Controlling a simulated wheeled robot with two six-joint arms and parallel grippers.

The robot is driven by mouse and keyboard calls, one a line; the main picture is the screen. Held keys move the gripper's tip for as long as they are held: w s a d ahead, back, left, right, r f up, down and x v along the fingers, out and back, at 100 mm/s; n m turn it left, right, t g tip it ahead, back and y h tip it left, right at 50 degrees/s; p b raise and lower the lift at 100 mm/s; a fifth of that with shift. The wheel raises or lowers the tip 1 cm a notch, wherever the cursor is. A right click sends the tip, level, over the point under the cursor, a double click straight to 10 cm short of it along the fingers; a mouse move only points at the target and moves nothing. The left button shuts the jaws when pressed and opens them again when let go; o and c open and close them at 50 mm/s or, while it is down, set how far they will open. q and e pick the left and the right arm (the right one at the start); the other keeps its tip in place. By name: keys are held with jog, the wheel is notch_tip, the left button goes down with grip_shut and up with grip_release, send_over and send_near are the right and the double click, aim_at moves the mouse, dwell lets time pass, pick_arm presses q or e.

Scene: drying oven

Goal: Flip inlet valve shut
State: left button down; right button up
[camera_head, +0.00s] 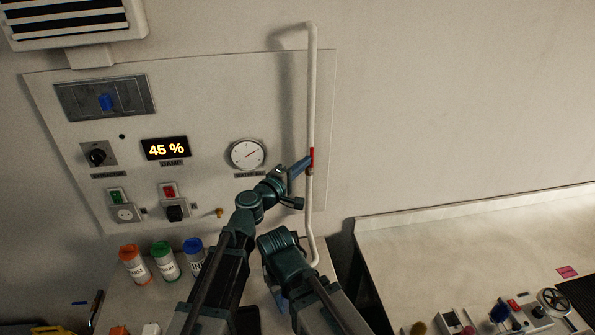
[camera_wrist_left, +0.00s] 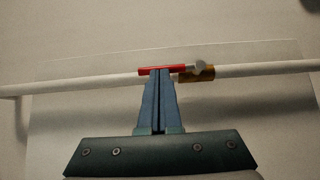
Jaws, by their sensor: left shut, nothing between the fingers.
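The inlet valve's red lever (camera_head: 312,156) is on the white vertical pipe (camera_head: 312,85) at the panel's right side. In the left wrist view the red lever (camera_wrist_left: 150,71) lies roughly along the pipe, beside a brass valve body (camera_wrist_left: 205,73) with a pale round end. My left gripper (camera_head: 307,163) is at the lever; in the wrist view its blue fingers (camera_wrist_left: 160,73) are together with nothing between them. Their tips overlap the lever's lower edge; I cannot tell whether they touch. My right arm shows lower down, its fingers mostly hidden.
The wall panel carries a round gauge (camera_head: 247,154), a "45 %" display (camera_head: 165,148), knobs and switches left of the pipe. Orange, green and blue-capped jars (camera_head: 165,260) stand below. A bench (camera_head: 450,240) is at right. The wall right of the pipe is clear.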

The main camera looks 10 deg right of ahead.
pick_arm(q)
jog(key=shift+w+d, duration=0.2)
jog(key=shift+d, duration=0.05)
jog(key=shift+d+r+p, duration=0.1)
jog(key=shift+d+p, duration=0.05)
jog(key=shift+p, duration=0.35)
